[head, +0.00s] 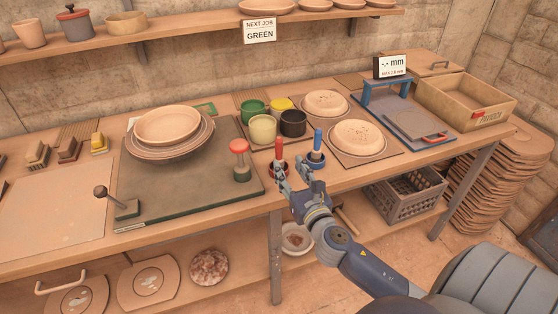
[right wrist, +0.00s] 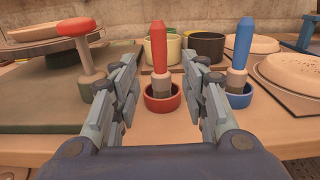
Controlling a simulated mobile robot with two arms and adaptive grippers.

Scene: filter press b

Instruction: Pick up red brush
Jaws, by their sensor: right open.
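The red brush (head: 279,154) stands upright in a small red cup (head: 270,170) near the table's front edge. In the right wrist view the red brush (right wrist: 159,50) rises from the red cup (right wrist: 162,101), centred beyond and between my fingertips. My right gripper (head: 293,178) is open and empty, just in front of the red cup; its two fingers also show in the right wrist view (right wrist: 164,75). A blue brush (head: 317,141) stands in a blue cup (head: 316,158) just to the right, close to my right finger. My left gripper is not in view.
A red-topped knob (head: 239,150) on the dark green plate stands left of the red brush. Green, yellow, cream and black pots (head: 293,122) stand behind it. Round clay plates (head: 358,138) lie to the right. The wooden table's front edge is close to the cups.

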